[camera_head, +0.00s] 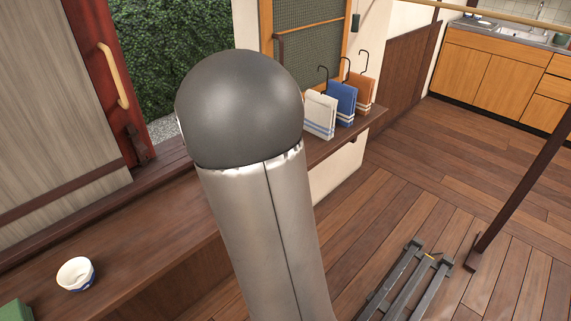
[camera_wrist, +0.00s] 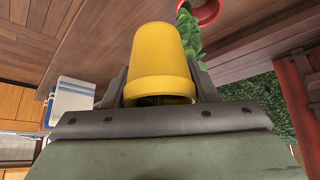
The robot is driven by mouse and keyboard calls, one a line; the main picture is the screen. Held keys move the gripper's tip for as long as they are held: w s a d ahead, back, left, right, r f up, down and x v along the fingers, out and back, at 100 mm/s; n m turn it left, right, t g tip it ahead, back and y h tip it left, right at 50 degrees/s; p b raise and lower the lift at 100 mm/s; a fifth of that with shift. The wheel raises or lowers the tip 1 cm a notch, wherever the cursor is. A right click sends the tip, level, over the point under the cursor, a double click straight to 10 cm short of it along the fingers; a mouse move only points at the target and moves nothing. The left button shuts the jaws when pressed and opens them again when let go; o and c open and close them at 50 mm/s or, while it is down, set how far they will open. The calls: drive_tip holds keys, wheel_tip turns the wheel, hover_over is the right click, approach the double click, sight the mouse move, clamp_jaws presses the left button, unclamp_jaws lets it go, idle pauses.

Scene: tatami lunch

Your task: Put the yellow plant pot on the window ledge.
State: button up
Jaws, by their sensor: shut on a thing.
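The yellow plant pot (camera_wrist: 160,55) fills the middle of the wrist view. My gripper (camera_wrist: 160,82) is shut on it, with one dark finger at each side. The pot's wide rimmed end faces the camera; what is inside cannot be made out. The wooden ledge (camera_head: 150,245) runs from the lower left to the middle right in the head view. In the wrist view, brown wood (camera_wrist: 110,45) lies beyond the pot; whether the pot touches it cannot be told. My arm hides the gripper and the pot in the head view.
A white and blue bowl (camera_head: 76,274) sits on the ledge's left part. White, blue and orange cloths (camera_head: 342,104) stand at its far right end. A red pot (camera_wrist: 207,10) with trailing green leaves (camera_wrist: 188,35) is close beside the yellow pot. A green object (camera_head: 17,311) is at lower left.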

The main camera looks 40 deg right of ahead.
drive_tip(key=shift+m+h, duration=0.3)
drive_tip(key=shift+m, duration=0.3)
drive_tip(key=w+d+f, duration=0.1)
drive_tip(key=d+f, duration=0.2)
drive_tip(key=d, duration=0.1)
drive_tip(key=w+d+f+p, duration=0.1)
drive_tip(key=w+d+f, duration=0.1)
drive_tip(key=d, duration=0.3)
drive_tip(key=w+d+f, duration=0.2)
drive_tip(key=d+f, duration=0.1)
drive_tip(key=d, duration=0.2)
drive_tip(key=shift+w+d+f, duration=0.15)
drive_tip(key=shift+d+f, duration=0.05)
drive_tip(key=shift+f, duration=0.2)
drive_tip(key=shift+w+d+f+p, duration=0.15)
drive_tip(key=shift+d+f+p, duration=0.15)
drive_tip(key=shift+f, duration=0.1)
drive_tip(key=shift+w+f, duration=0.1)
drive_tip(key=shift+f, duration=1.55)
drive_tip(key=shift+f, duration=0.15)
drive_tip(key=o, duration=1)
drive_tip(key=shift+o, duration=0.2)
